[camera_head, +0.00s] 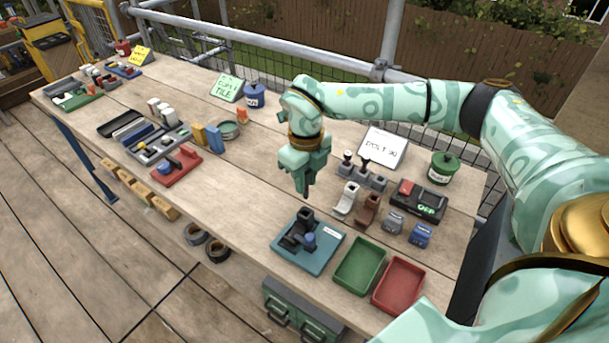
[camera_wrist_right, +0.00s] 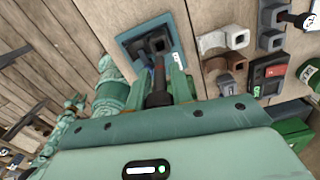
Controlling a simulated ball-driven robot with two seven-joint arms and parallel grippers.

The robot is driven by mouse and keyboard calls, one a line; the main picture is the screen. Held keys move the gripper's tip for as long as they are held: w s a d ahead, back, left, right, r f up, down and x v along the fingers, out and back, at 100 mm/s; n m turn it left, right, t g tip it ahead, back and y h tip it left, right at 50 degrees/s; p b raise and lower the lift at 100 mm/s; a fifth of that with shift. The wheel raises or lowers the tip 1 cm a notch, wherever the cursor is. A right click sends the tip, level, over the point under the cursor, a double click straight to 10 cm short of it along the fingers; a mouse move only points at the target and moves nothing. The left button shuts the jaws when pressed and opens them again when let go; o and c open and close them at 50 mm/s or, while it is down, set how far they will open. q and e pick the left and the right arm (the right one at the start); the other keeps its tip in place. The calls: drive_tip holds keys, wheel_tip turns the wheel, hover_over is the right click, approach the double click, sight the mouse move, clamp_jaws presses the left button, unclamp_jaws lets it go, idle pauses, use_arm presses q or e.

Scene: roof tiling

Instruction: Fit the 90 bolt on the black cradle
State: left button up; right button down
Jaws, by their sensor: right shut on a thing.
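The black cradle (camera_head: 298,236) sits on a blue tray (camera_head: 319,263) near the front edge of the bench. It also shows in the right wrist view (camera_wrist_right: 156,42), ahead of my fingers. My right gripper (camera_head: 303,187) hangs above and behind the tray, pointing down. In the right wrist view it is shut on a dark bolt (camera_wrist_right: 159,86), held apart from the cradle. The bolt is hard to make out in the head view. More dark-headed bolts stand in a grey rack (camera_head: 375,181) beside a white sign (camera_head: 383,147).
A white bent piece (camera_head: 346,199) and a brown one (camera_head: 367,210) stand right of the gripper. A black case (camera_head: 418,202) and small grey and blue blocks lie farther right. Green (camera_head: 360,266) and red (camera_head: 398,285) trays lie at the front. The bench middle has clear room.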

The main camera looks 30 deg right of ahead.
sight(305, 197)
wheel_tip(305, 197, down, 3)
drive_tip(key=shift+r+b, duration=0.1)
drive_tip(key=shift+b, duration=0.85)
drive_tip(key=shift+f+b, duration=0.75)
drive_tip(key=shift+f, duration=1.5)
drive_tip(key=shift+r+p, duration=0.1)
drive_tip(key=shift+p, duration=0.25)
drive_tip(key=shift+f, duration=0.45)
drive_tip(key=shift+f, duration=0.1)
drive_tip(key=c, duration=1.1)
unclamp_jaws()
drive_tip(key=shift+c, duration=0.2)
drive_tip(key=shift+p, duration=0.3)
wheel_tip(305, 197, up, 7)
drive_tip(key=p, duration=0.6)
